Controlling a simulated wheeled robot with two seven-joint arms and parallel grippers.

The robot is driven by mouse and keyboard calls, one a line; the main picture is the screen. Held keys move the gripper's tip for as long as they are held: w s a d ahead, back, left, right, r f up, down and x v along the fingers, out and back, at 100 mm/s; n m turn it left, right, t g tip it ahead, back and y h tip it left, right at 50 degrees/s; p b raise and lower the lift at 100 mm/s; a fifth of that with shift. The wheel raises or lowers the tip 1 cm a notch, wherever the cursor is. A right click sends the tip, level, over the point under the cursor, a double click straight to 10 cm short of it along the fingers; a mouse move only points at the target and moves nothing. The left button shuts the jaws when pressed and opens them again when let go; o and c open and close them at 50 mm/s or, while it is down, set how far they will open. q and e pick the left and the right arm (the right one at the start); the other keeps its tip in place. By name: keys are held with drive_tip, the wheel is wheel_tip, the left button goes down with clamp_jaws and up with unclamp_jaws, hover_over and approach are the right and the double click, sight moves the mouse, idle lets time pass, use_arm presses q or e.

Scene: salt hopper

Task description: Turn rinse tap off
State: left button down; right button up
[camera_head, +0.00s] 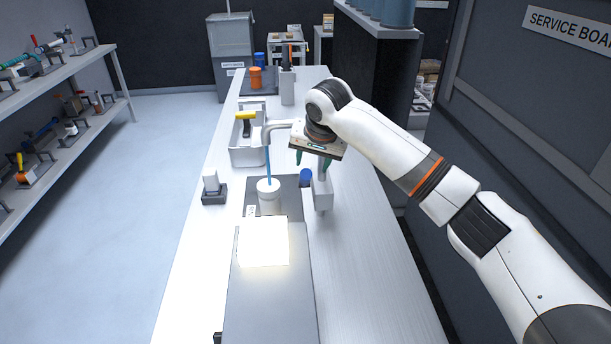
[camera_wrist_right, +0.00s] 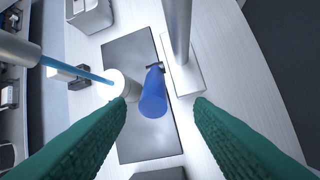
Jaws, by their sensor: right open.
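The rinse tap has a pale upright post (camera_head: 322,193), a bent spout (camera_head: 275,128) and a blue handle (camera_head: 306,177). A thin blue water stream (camera_head: 268,160) runs from the spout into a white container (camera_head: 268,198) below it. My right gripper (camera_head: 312,164) is above the handle, its green fingers pointing down, open and empty. In the right wrist view the blue handle (camera_wrist_right: 153,97) shows between the two spread fingers, with no clear contact; the water stream (camera_wrist_right: 82,72) is left of it. My left gripper is not in view.
A dark tray (camera_wrist_right: 136,50) lies under the container and handle. A metal basin (camera_head: 247,156) holding a yellow-handled tool stands behind. A small block on a dark stand (camera_head: 213,188) is at left, a bright lit panel (camera_head: 263,241) in front. The bench's right side is clear.

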sight(308, 170)
drive_tip(key=x, duration=0.4)
drive_tip(key=shift+w+a, duration=0.2)
drive_tip(key=shift+a, duration=0.15)
drive_tip(key=x, duration=0.3)
drive_tip(key=shift+w+f+p, duration=0.15)
drive_tip(key=shift+f+p, duration=0.05)
drive_tip(key=shift+p, duration=0.2)
drive_tip(key=shift+w+f, duration=0.1)
drive_tip(key=shift+f, duration=0.15)
drive_tip(key=shift+w+f, duration=0.1)
drive_tip(key=shift+f, duration=0.05)
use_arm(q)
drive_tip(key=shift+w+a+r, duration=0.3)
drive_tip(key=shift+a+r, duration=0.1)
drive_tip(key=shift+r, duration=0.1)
use_arm(e)
drive_tip(key=shift+a, duration=0.1)
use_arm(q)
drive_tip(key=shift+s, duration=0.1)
use_arm(e)
drive_tip(key=shift+c, duration=0.2)
clamp_jaws()
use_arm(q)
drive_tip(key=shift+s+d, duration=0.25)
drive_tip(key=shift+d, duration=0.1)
